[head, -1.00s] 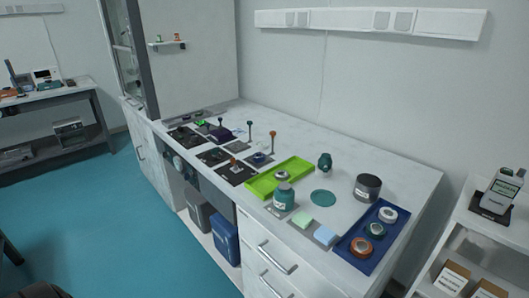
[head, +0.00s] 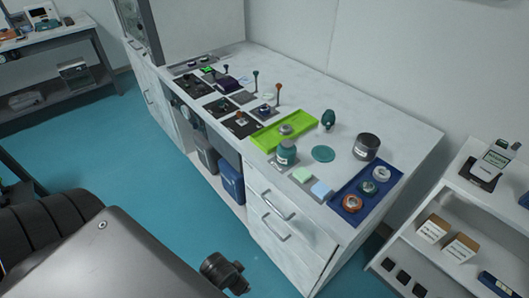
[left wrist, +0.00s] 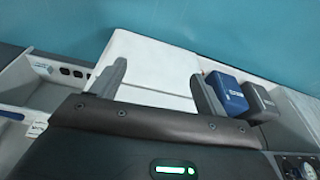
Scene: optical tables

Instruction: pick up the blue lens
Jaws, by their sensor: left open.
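I cannot tell for sure which piece is the blue lens. A small blue round piece (head: 264,110) sits on a grey pad on the white bench, behind the green tray. A thin post with a blue top (head: 226,69) stands further back on the bench. Both are small in the head view, and neither can be made out in the left wrist view. My left gripper (left wrist: 160,92) is open and empty in the left wrist view, over the white cabinet front and the floor. My right gripper is not in view.
A green tray (head: 262,141), a teal jar (head: 286,155), a dark jar (head: 366,147) and a blue tray (head: 349,190) with ring-shaped pieces stand on the bench. A white shelf (head: 412,238) is at right. Blue floor (head: 110,150) is clear at left.

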